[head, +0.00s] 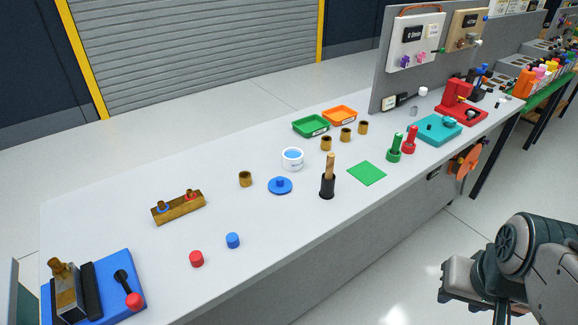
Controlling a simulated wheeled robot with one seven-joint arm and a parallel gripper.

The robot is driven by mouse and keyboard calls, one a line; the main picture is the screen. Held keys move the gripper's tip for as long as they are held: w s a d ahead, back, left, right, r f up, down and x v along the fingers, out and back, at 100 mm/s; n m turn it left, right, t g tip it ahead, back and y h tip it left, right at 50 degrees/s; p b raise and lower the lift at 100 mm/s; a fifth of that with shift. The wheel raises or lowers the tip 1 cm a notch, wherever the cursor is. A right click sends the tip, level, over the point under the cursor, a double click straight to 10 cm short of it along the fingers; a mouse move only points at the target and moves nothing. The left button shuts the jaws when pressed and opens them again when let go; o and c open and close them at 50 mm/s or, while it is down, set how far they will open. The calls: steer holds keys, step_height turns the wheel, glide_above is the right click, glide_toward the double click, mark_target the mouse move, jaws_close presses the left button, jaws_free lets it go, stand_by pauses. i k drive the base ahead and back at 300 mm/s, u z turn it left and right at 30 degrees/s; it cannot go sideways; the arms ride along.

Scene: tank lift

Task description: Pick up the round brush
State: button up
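What looks like the round brush (330,165) has a wooden handle that stands upright near the middle of the table. Its lower end is in or on a black cylinder (327,187); I cannot tell whether that is a holder or the brush head. My arm shows at the lower right, off the table's front side and well apart from the brush. I cannot make out my gripper's fingers there.
The long grey table (120,207) also holds a white pot (292,158), a blue lid (280,186), a green square (367,173), green (394,149) and red (410,139) upright pieces. A blue vise-like fixture (112,275) stands at front left. Bare tabletop lies before the brush.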

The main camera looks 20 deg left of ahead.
mark_target(330, 168)
steer(key=u, duration=0.25)
steer(key=i, duration=1)
